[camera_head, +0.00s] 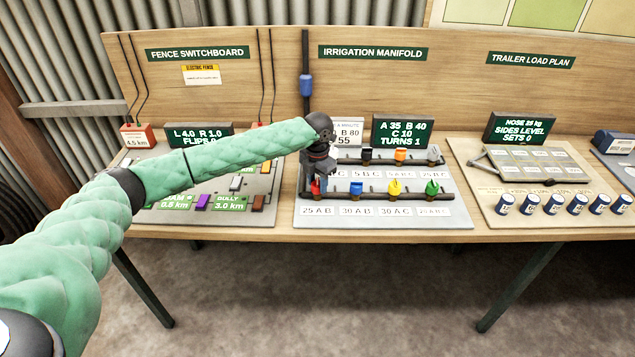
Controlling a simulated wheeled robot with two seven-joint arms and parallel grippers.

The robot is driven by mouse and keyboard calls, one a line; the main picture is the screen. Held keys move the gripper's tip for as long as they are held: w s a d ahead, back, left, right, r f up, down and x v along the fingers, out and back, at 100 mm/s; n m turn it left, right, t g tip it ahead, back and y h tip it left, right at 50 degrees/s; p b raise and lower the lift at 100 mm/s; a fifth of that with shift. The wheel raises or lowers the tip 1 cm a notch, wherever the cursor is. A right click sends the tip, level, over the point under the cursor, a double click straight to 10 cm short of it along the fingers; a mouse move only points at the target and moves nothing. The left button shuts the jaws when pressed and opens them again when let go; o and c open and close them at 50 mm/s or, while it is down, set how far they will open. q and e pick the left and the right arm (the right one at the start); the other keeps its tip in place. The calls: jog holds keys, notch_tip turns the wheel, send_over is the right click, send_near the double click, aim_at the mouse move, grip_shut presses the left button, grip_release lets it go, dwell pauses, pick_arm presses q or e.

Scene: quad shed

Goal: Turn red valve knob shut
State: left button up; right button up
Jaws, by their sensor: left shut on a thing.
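The red valve knob (315,188) sits at the left end of the front pipe on the irrigation manifold board (375,221). My left gripper (315,181) reaches down over it from above and is shut on it. The fingers hide most of the knob, so its turn angle is hard to tell. To its right on the same pipe stand a blue knob (356,188), a yellow knob (394,188) and a green knob (432,188). My right gripper is not in view.
A dark screen (402,132) reading "A 35 B 40 C 10 TURNS 1" stands behind the pipes. The fence switchboard (250,215) lies left, under my arm. The trailer board (500,218) with several blue cans lies right.

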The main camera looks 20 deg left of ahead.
aim_at(317, 181)
pick_arm(q)
jog(key=shift+w+r, duration=0.1)
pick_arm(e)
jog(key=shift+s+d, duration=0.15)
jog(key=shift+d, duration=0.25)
pick_arm(q)
jog(key=o, duration=0.9)
jog(key=shift+o, duration=0.5)
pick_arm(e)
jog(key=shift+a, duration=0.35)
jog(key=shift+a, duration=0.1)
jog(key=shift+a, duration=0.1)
pick_arm(q)
jog(key=shift+r, duration=0.15)
jog(key=shift+r+b, duration=1.4)
jog(key=shift+r, duration=2.35)
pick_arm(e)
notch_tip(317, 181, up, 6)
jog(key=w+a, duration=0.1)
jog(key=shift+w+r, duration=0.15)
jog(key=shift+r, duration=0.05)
